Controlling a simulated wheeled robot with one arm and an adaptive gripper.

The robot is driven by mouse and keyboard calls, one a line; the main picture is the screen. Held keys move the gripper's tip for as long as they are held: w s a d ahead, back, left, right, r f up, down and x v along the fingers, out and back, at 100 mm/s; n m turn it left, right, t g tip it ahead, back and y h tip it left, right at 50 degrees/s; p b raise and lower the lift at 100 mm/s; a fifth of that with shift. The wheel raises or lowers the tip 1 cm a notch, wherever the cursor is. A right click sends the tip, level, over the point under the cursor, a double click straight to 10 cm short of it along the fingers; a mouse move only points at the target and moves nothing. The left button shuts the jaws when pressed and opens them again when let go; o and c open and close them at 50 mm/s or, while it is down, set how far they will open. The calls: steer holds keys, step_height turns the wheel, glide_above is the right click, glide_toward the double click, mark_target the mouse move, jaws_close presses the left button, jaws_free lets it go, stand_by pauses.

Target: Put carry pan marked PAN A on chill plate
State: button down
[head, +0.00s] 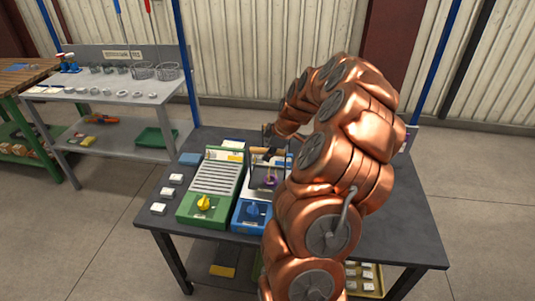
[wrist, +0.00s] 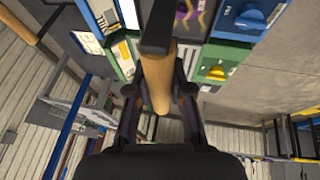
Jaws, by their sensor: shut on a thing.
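My gripper (head: 270,147) is shut on a wooden handle (wrist: 157,80), which fills the middle of the wrist view and has a dark bar at its end. In the head view a dark-framed carry pan (head: 254,184) hangs below my gripper, with a purple thing in it. The purple, yellow-streaked thing also shows at the top of the wrist view (wrist: 185,14). I cannot read a PAN A mark. A blue-fronted unit (head: 243,222) with a blue knob lies under the pan. A green-fronted unit (head: 192,213) with a ribbed grey top and yellow knob stands to its left. I cannot tell which is the chill plate.
Both units stand on a dark table (head: 400,225). Several small pale blocks (head: 167,192) and a blue block (head: 190,158) lie at its left. A grey shelf bench (head: 110,88) with baskets stands behind left. My arm hides much of the table's right side.

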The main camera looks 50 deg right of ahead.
steer(key=shift+w+d, duration=0.75)
steer(key=shift+w, duration=0.15)
steer(key=shift+w+f+p, duration=0.1)
steer(key=shift+f+p, duration=1.1)
steer(key=shift+f, duration=0.75)
steer(key=c, duration=1)
jaws_free()
steer(key=shift+c, duration=0.2)
steer(key=shift+r, duration=0.2)
steer(key=b+v, duration=0.3)
steer(key=v, duration=0.8)
steer(key=shift+d+r, duration=0.1)
steer(key=shift+r, duration=0.35)
